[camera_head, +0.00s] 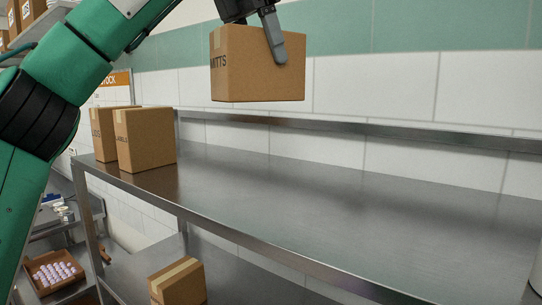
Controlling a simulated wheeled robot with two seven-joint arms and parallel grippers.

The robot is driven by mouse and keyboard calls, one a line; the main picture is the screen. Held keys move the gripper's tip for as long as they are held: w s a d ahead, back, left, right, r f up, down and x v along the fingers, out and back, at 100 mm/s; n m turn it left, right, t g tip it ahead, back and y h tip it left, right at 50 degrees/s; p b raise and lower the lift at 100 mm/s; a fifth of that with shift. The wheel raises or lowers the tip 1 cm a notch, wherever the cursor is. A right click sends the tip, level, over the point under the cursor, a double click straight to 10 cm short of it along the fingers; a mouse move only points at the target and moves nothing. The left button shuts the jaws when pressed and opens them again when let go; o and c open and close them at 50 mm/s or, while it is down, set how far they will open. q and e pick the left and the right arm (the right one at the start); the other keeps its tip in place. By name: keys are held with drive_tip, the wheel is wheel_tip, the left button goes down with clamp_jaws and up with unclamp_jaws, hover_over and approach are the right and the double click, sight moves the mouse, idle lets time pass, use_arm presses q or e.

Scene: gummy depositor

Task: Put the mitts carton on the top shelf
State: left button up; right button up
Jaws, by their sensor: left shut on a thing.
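The mitts carton (258,72) is a brown cardboard box with "MITTS" printed on its left face, at the top middle of the head view. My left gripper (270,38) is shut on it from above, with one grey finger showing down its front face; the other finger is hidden. The carton hangs roughly level, in the air above the steel top shelf (290,195). The right gripper is not in view.
Two brown cartons, one marked LABELS (148,140) and another (102,132) beside it, stand at the shelf's left end. Another carton (180,283) sits on the lower shelf. A raised steel lip (380,130) runs along the back.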

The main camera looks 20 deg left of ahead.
sight(262, 70)
use_arm(q)
drive_tip(key=f, duration=0.3)
drive_tip(key=shift+w+a+f, duration=0.1)
drive_tip(key=shift+w+f, duration=0.15)
drive_tip(key=f, duration=0.3)
drive_tip(key=f+p, duration=0.1)
drive_tip(key=f, duration=0.1)
drive_tip(key=shift+w, duration=0.25)
wheel_tip(262, 70, down, 8)
drive_tip(key=p, duration=0.2)
drive_tip(key=shift+s+p, duration=0.15)
drive_tip(key=shift+p, duration=0.2)
drive_tip(key=shift+f, duration=0.35)
drive_tip(key=o, duration=1.3)
drive_tip(key=shift+o, duration=0.4)
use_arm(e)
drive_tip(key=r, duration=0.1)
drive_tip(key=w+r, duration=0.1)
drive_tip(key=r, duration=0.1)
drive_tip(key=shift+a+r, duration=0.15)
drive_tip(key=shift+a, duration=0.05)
